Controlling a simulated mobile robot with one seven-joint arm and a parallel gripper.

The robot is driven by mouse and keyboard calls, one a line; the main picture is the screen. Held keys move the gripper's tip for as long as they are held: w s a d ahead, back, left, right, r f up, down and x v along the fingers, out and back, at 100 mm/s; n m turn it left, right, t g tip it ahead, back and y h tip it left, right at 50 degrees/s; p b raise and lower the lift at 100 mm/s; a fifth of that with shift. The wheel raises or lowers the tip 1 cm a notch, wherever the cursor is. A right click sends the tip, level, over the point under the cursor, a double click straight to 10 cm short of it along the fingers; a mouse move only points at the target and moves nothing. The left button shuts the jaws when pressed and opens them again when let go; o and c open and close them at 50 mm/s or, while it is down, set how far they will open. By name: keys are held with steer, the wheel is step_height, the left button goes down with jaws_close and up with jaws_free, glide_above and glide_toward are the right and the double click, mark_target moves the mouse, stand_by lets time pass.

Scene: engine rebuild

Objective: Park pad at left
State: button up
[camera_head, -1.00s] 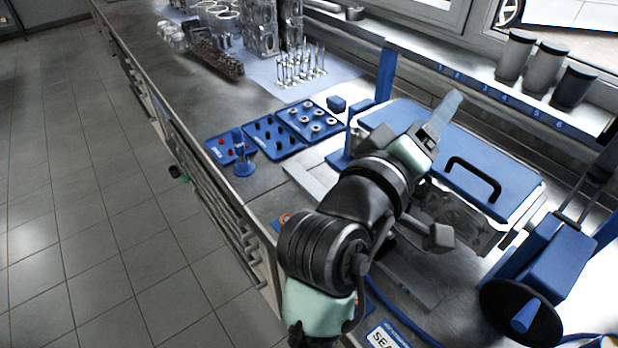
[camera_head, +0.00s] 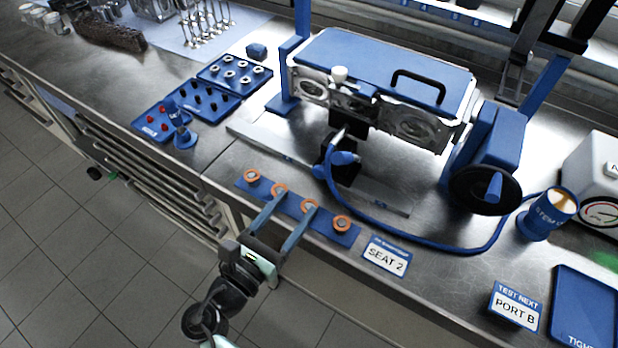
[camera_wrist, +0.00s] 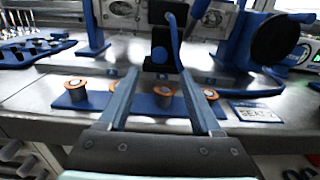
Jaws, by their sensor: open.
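Several orange-topped grey round pieces, perhaps the pads, stand in a row on a blue strip (camera_head: 295,209) at the bench's front edge; I cannot tell which one the task means. The leftmost piece (camera_head: 252,176) stands clear of my fingers. My gripper (camera_head: 296,204) is open, reaching over the strip from the front. In the wrist view an orange-topped piece (camera_wrist: 163,95) shows between the fingers, with no visible grip on it. Other pieces show outside the left and right fingers. A blue hose (camera_head: 375,224) runs to a blue-tipped fitting (camera_head: 345,158) at the fixture.
Behind stands a fixture with a blue lid (camera_head: 380,62) and a black handwheel (camera_head: 484,190). A "SEAT 2" card (camera_head: 386,256) lies right of the strip. Blue parts trays (camera_head: 200,102) and a small blue stand (camera_head: 185,138) are at left. A blue cup (camera_head: 548,212) stands at right.

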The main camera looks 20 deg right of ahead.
mark_target(318, 175)
steer(key=x, duration=0.7)
steer(key=shift+w+d, duration=0.25)
jaws_close()
stand_by(1.1)
